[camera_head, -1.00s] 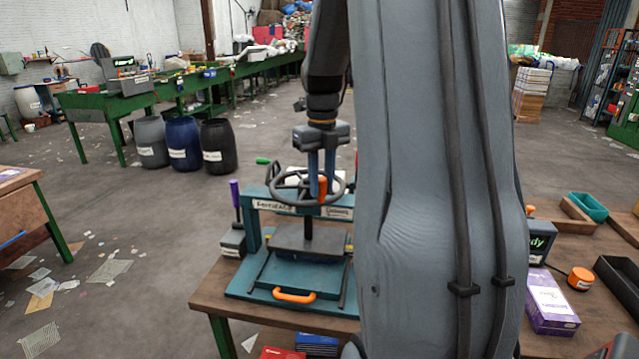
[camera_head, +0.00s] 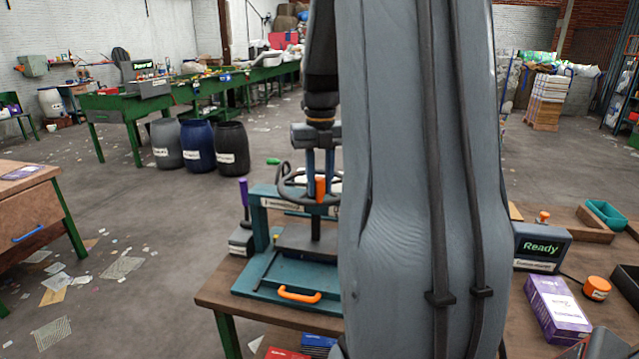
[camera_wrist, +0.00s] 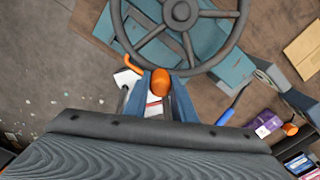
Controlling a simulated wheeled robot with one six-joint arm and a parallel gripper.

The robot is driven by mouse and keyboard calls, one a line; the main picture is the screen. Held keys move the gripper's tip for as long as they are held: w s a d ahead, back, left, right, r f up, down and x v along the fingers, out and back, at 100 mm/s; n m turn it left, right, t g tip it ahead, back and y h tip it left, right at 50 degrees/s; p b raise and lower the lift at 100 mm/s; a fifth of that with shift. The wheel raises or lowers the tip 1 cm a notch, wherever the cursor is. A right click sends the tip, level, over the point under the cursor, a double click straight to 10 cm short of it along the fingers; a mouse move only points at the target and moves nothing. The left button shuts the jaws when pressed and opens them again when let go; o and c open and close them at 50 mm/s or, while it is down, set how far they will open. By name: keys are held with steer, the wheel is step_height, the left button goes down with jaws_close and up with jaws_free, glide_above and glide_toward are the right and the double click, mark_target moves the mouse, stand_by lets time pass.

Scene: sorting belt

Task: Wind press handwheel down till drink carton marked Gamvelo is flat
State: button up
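The teal press (camera_head: 285,279) stands on a brown bench, left of my grey arm link. Its dark handwheel (camera_head: 292,197) sits on top; spokes and hub of the handwheel (camera_wrist: 181,15) show in the wrist view. An upright orange knob (camera_head: 320,187) on the rim also shows in the wrist view (camera_wrist: 160,83). My gripper (camera_head: 320,178) points down with its two blue fingers on either side of the knob, apparently shut on it. The dark press plate (camera_head: 295,238) hangs above the teal base. I see no drink carton; my arm hides the press's right part.
An orange handle (camera_head: 299,295) is at the press front. A purple-handled block (camera_head: 243,225) stands left of it. A display reading "Ready" (camera_head: 541,249), a purple box (camera_head: 557,308) and an orange button (camera_head: 597,287) lie to the right. Barrels (camera_head: 198,146) stand behind.

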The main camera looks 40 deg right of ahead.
steer(key=o, duration=0.4)
steer(key=shift+w+r, duration=0.1)
steer(key=shift+d+r+b, duration=0.1)
steer(key=shift+r+b, duration=0.9)
steer(key=shift+r, duration=2.85)
